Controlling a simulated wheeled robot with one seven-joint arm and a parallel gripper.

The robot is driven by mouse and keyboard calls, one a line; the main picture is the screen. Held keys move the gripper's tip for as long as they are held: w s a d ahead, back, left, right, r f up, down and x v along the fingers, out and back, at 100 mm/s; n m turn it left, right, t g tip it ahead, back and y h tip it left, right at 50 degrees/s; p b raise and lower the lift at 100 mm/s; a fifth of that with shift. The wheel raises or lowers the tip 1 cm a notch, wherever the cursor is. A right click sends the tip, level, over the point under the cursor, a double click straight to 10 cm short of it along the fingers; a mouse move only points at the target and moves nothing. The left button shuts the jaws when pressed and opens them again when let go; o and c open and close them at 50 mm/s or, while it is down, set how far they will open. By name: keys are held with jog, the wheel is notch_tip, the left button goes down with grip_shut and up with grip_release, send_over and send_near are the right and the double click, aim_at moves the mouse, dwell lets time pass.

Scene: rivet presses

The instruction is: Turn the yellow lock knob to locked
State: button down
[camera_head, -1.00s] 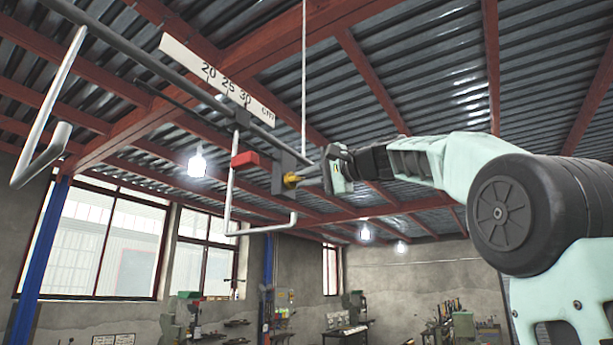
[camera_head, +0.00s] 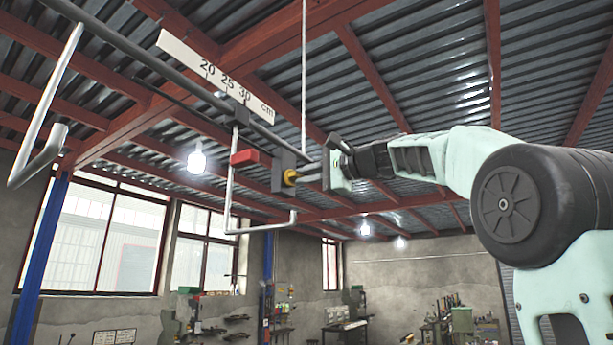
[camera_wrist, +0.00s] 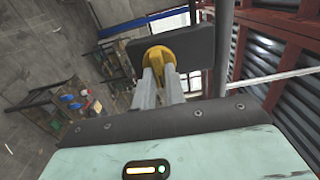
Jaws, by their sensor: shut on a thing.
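The yellow lock knob (camera_head: 290,177) sits on a dark plate (camera_head: 279,171) on the hanging bar assembly. In the wrist view the knob (camera_wrist: 159,55) is round with a raised grip, in front of the dark plate (camera_wrist: 188,46). My gripper (camera_head: 308,174) reaches it from the right. In the wrist view, my gripper's two fingers (camera_wrist: 160,75) are shut on the knob's raised grip. The fingers hide part of the knob, and I cannot read a locked or unlocked mark.
A rail (camera_head: 130,57) carries a white centimetre scale (camera_head: 213,75). A red block (camera_head: 250,158) sits left of the plate. Bent metal rods (camera_head: 231,195) hang beside and below it. Space below my arm looks open.

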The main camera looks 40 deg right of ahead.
jog(key=c, duration=1.5)
grip_release()
jog(key=shift+o, duration=0.2)
jog(key=shift+s, duration=0.1)
jog(key=b+v, duration=0.5)
jog(key=v, duration=1.2)
jog(key=shift+b, duration=0.3)
jog(key=shift+s+d, duration=0.1)
